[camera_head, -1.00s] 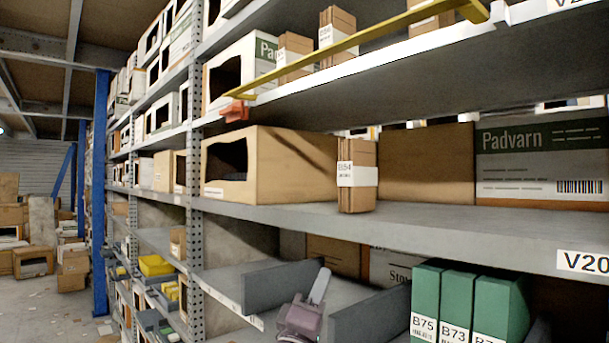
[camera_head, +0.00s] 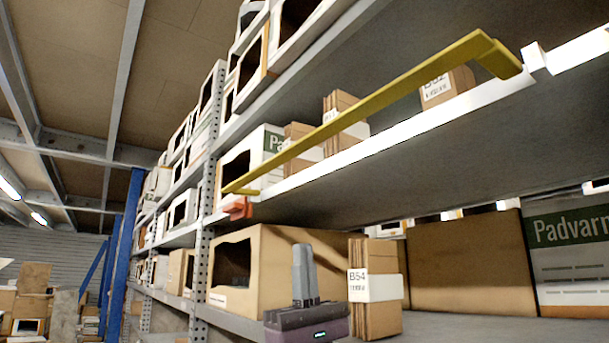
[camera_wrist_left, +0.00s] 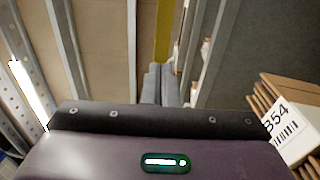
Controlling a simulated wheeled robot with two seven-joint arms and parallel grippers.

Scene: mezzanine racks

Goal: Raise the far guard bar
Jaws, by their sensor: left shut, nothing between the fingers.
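The yellow guard bar (camera_head: 380,98) runs along the front edge of the upper shelf (camera_head: 400,128). Its near end bends in to the shelf edge at the right; its far, left end lies by an orange-red bracket (camera_head: 238,207). My left gripper (camera_head: 304,247) points up, shut and empty, below the bar and in front of the cardboard box on the shelf beneath. In the left wrist view, the shut fingers (camera_wrist_left: 160,75) point towards a yellow strip of the bar (camera_wrist_left: 163,30), with a gap that I cannot judge. My right gripper is out of view.
A carton stack labelled B54 (camera_head: 375,290) stands just right of my left gripper; it also shows in the wrist view (camera_wrist_left: 285,125). An open-fronted cardboard box (camera_head: 265,265) is behind. A perforated rack post (camera_head: 203,240) stands left. The aisle at far left looks open.

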